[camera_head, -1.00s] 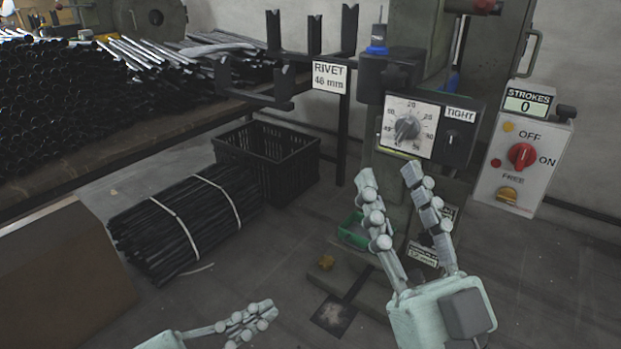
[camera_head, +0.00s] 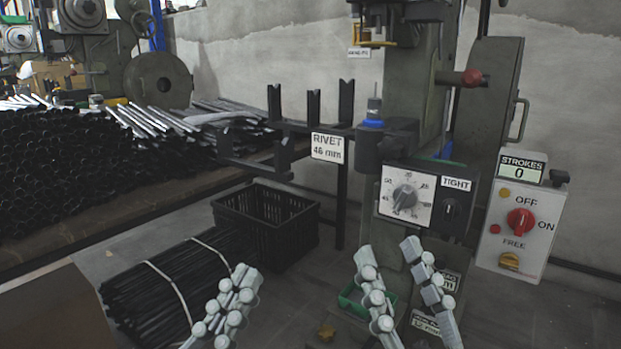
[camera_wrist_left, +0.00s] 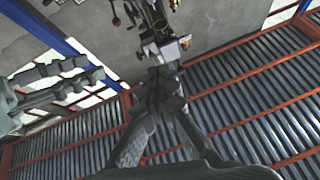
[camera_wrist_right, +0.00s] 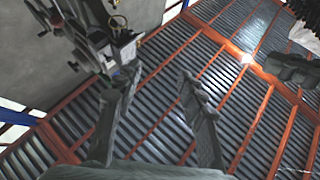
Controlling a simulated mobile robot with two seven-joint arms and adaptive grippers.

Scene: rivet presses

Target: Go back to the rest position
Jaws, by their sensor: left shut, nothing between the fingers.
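My left gripper (camera_head: 240,277) shows at the bottom of the head view, left of my right one, with its fingers together and nothing held. In the left wrist view its fingers (camera_wrist_left: 157,85) converge at the tips. My right gripper (camera_head: 388,248) points up in front of the rivet press (camera_head: 408,105), its two fingers apart and nothing between them. The right wrist view also shows these fingers (camera_wrist_right: 157,78) spread. The palms of both grippers are cut off by the bottom edge of the head view.
A control box (camera_head: 522,225) reading 0 strokes is on the right. A dial panel (camera_head: 405,200) is on the press. A black crate (camera_head: 265,222) and a bundle of dark rods (camera_head: 165,290) stand on the floor. Dark tubes (camera_head: 95,170) fill the left side.

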